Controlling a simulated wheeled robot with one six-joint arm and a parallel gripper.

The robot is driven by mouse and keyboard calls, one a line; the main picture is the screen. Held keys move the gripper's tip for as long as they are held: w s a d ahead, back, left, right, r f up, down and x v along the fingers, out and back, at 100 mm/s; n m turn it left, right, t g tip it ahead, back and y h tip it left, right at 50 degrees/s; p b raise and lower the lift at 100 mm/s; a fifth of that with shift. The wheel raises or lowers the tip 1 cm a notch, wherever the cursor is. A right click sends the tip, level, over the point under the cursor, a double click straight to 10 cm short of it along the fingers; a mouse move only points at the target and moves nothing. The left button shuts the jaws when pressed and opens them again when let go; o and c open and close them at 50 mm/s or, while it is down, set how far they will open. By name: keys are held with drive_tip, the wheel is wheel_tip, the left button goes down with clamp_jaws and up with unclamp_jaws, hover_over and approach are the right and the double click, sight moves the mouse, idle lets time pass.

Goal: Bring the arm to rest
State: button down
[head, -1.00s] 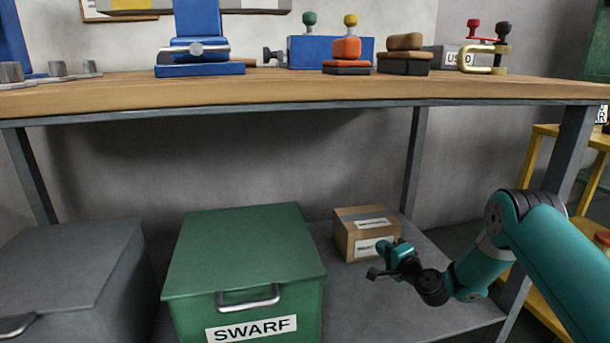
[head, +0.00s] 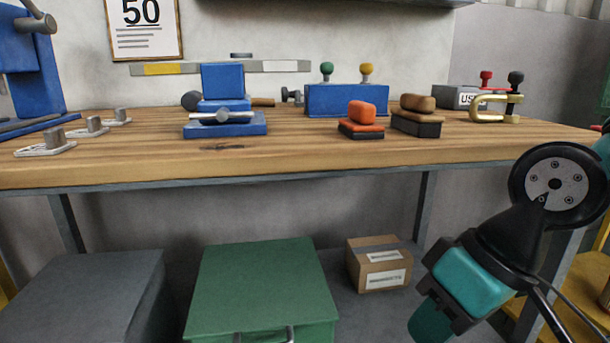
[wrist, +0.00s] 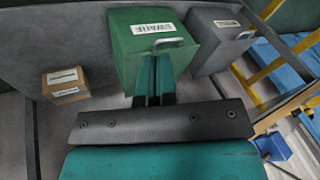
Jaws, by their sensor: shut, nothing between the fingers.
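My gripper (wrist: 154,80) shows in the wrist view with its two teal fingers side by side and closed, nothing between them. In that view the fingers overlap the front of the green SWARF box (wrist: 185,50); I cannot tell the distance between them. In the head view my arm is at the lower right, folded close to the camera in front of the bench, and the teal gripper (head: 432,318) points down at the bottom edge. Its fingertips are not clearly seen there.
A wooden bench (head: 290,160) holds a blue vise, stamps and a brass clamp (head: 490,108). Below are the green box (head: 260,285), a grey box (head: 85,295) and a cardboard box (head: 380,265). A yellow frame (head: 585,275) stands at the right, behind my arm.

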drive_tip(key=s+d+r+h+p, duration=0.1)
drive_tip(key=s+d+r+p, duration=0.1)
drive_tip(key=s, duration=0.3)
wheel_tip(320, 180, up, 37)
drive_tip(key=p, duration=3.6)
drive_tip(key=shift+w+f+n+g, duration=0.15)
drive_tip(key=shift+f+n+g, duration=0.05)
drive_tip(key=shift+n+g, duration=0.1)
